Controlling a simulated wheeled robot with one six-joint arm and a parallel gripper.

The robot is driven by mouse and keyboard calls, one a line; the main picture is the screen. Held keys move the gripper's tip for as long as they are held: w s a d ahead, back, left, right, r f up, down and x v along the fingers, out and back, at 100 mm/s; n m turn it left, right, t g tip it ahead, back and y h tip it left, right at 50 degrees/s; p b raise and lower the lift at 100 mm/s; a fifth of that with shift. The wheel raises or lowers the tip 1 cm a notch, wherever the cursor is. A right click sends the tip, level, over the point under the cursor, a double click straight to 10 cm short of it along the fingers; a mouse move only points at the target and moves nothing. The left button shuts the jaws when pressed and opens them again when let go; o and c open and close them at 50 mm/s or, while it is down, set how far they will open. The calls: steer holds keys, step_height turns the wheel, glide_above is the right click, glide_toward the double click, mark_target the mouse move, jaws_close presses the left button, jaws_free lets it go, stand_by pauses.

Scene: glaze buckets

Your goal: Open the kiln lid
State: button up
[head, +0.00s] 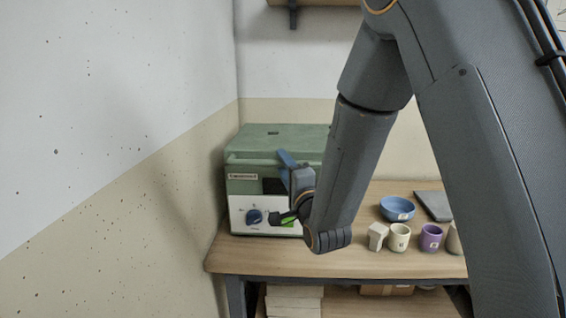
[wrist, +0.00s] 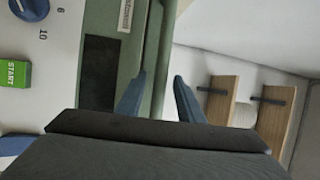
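The kiln (head: 238,190) stands at the left end of the wooden bench, with a green lid (head: 265,141) lying shut on top. Its front panel has a blue knob (head: 254,216) and a green start button (wrist: 14,74). My gripper (head: 288,164) is at the kiln's upper front, near the lid's front edge. In the wrist view its two blue fingers (wrist: 158,97) are apart, with the green lid edge (wrist: 154,40) showing between them. I see nothing held; whether the fingers touch the lid I cannot tell. My arm hides the kiln's right side.
Right of my arm on the bench (head: 275,261) are a blue bowl (head: 397,208), a beige block (head: 377,236), a cream cup (head: 399,237), a purple cup (head: 431,237) and a grey slab (head: 434,205). A wall stands close on the left. Wooden shelves (wrist: 219,99) show in the wrist view.

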steer(key=shift+w+a, duration=0.15)
steer(key=shift+w, duration=0.25)
jaws_close()
steer(key=shift+r, duration=0.2)
